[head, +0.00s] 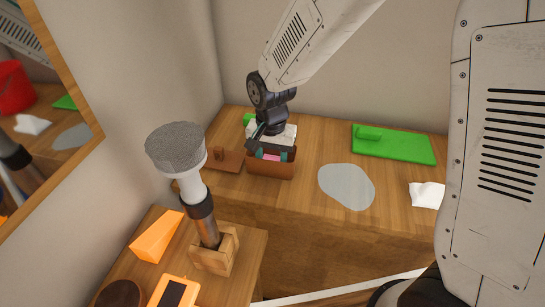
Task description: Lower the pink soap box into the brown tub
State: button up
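The brown tub (270,170) stands on the wooden counter at the back, below my gripper (271,154). My gripper points down at the tub's opening, with a finger on each side of a small pink patch. That patch is the pink soap box (271,156), which sits between the fingers at about the height of the tub's rim. Most of the box is hidden by the gripper and the tub's front wall. I cannot see whether it touches the tub's floor.
Left of the tub lies a brown board with a small block (224,160). A grey flat patch (346,187), a green board (395,145) and a white crumpled piece (427,195) lie to the right. A tall brush (192,175) stands in front, left, near an orange wedge (156,237).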

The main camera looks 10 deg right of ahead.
aim_at(285, 163)
jog(key=o, duration=1)
jog(key=shift+o, duration=0.2)
jog(key=shift+r, duration=0.1)
notch_tip(285, 163, up, 8)
jog(key=shift+f, duration=0.2)
jog(key=shift+s+n, duration=0.15)
jog(key=shift+n, duration=0.25)
jog(key=s+d+n, duration=0.1)
jog(key=s, duration=0.1)
jog(key=s+d+n+g, duration=0.1)
jog(key=shift+s+d+r+h, duration=0.1)
jog(key=shift+s+h, duration=0.2)
jog(key=shift+s, duration=0.05)
jog(key=s+d+r+n+t, duration=0.1)
jog(key=s+d+r, duration=0.5)
jog(key=s+d, duration=0.2)
jog(key=s+d+r+n+t, duration=0.1)
jog(key=s+d+r, duration=0.5)
jog(key=s, duration=0.5)
jog(key=shift+s+d, duration=0.2)
jog(key=shift+d, duration=0.85)
